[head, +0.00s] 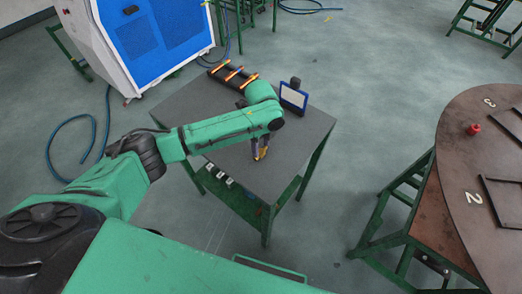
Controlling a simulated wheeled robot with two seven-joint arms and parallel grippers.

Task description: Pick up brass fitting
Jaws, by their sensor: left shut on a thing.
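My left gripper (259,153) points down over the dark top of the small green-legged table (236,180). It is shut on the brass fitting (262,153), a small yellow piece that shows between the fingertips. The fitting is at or just above the tabletop; I cannot tell whether it touches. My left forearm covers part of the table behind it. My right gripper is not in the head view.
A black rack with orange parts (233,75) and a blue-framed screen (293,97) stand at the table's back. A round table (468,240) with a red piece (473,129) is at right. A blue-and-white cabinet (150,40) stands behind. Floor between the tables is clear.

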